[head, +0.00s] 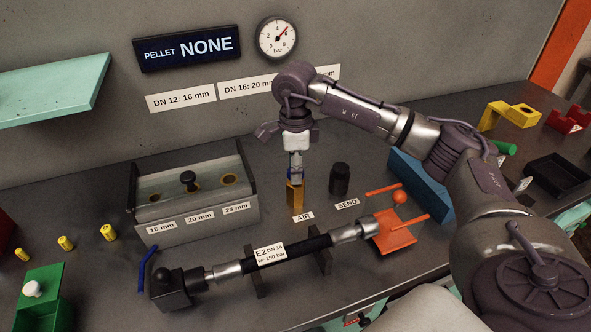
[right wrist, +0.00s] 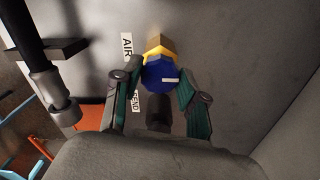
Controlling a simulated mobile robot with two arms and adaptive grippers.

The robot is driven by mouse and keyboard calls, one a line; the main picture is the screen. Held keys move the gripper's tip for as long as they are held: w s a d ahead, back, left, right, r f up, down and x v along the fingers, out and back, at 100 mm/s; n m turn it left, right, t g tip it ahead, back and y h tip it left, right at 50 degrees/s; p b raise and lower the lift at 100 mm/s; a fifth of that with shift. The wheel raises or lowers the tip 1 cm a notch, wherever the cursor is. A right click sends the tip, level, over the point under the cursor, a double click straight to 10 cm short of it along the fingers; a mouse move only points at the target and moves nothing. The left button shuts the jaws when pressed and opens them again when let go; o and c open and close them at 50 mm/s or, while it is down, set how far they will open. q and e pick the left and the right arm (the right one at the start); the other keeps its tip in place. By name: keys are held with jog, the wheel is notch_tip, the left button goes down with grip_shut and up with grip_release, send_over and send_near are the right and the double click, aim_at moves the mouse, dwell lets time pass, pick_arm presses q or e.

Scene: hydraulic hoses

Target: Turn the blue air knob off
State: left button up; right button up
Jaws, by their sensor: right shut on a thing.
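The blue air knob (right wrist: 160,74) sits on top of a yellow post (head: 295,196) behind the AIR label (head: 303,217). A pale line marks the knob's face in the right wrist view. My right gripper (head: 296,168) comes down over the knob from above and is shut on it. In the right wrist view, the gripper's fingers (right wrist: 161,88) stand on either side of the knob. In the head view the fingers hide most of the knob. My left gripper is not in view.
A black SEND button (head: 339,179) stands right of the post. A pressure gauge (head: 276,38) has its needle pointing up and right. A black hose (head: 290,249) lies in front on supports. A grey slotted box (head: 195,207) is left; an orange fixture (head: 394,234) is right.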

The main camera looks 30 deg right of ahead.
dwell(0.3)
jog(key=o, duration=1.1)
jog(key=shift+o, duration=0.2)
jog(key=shift+r, duration=0.1)
notch_tip(320, 180, up, 12)
